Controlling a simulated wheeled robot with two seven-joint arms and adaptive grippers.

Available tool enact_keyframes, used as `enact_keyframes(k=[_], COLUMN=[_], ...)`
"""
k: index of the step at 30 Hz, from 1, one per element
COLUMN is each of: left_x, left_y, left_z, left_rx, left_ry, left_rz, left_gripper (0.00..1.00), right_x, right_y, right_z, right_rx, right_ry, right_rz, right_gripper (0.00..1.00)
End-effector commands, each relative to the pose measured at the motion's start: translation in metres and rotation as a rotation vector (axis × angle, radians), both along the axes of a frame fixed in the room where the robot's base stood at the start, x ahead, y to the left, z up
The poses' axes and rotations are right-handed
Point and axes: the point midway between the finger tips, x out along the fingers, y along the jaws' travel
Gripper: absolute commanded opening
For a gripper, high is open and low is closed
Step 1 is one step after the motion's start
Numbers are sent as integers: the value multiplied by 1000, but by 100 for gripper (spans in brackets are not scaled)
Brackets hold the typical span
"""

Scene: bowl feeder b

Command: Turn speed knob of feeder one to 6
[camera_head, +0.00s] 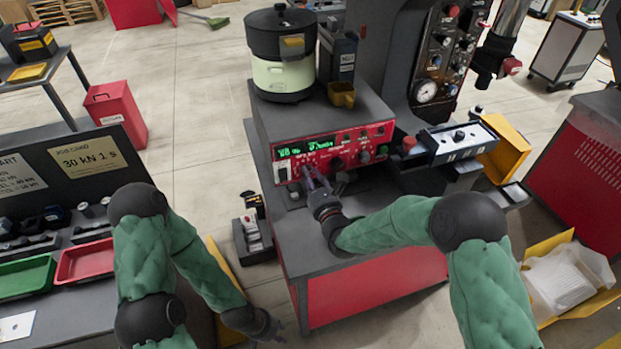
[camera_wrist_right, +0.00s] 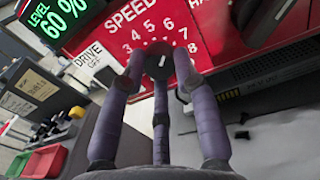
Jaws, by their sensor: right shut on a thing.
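The feeder's red control panel (camera_head: 330,150) has a green lit display (camera_head: 305,146) and several knobs. The speed knob (camera_wrist_right: 161,62) is dark with a short white mark, under the word SPEED and a number scale, in the right wrist view. My right gripper (camera_head: 310,178) is at the panel; its purple fingers (camera_wrist_right: 160,75) close around this knob. The white mark points up toward the 5 to 6 part of the scale; I cannot tell the exact number. My left gripper (camera_head: 272,328) hangs low beside the red-sided bench, away from the panel, too small to read.
A bowl feeder (camera_head: 282,75) stands on the cabinet above the panel. A DRIVE OFF label (camera_wrist_right: 93,60) is beside the knob. A grey switch box (camera_head: 460,140) juts out to the right. A bench with a green tray (camera_head: 25,277) and red tray (camera_head: 85,262) is at the left.

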Motion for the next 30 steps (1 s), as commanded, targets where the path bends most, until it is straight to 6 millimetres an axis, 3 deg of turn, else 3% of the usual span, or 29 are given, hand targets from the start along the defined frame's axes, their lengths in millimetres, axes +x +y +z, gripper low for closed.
enact_keyframes(k=[1, 8, 9, 11, 23, 30], left_x=[0, 0, 0, 0, 0, 0], left_y=[0, 0, 0, 0, 0, 0], left_z=[0, 0, 0, 0, 0, 0], left_rx=[0, 0, 0, 0, 0, 0], left_ry=[0, 0, 0, 0, 0, 0], left_rz=[0, 0, 0, 0, 0, 0], left_gripper=[31, 31, 31, 31, 31, 31], right_x=[-1, -2, -2, -2, -5, -39], right_y=[-2, -1, -1, -1, -1, -14], right_z=[-7, -9, -9, -9, -4, -4], right_rx=[-1, -3, -4, -4, -3, -4], right_ry=[18, 20, 21, 20, 8, 10], right_rz=[-4, -2, -2, -1, 1, 2], right_gripper=[0, 0, 42, 55, 55, 55])
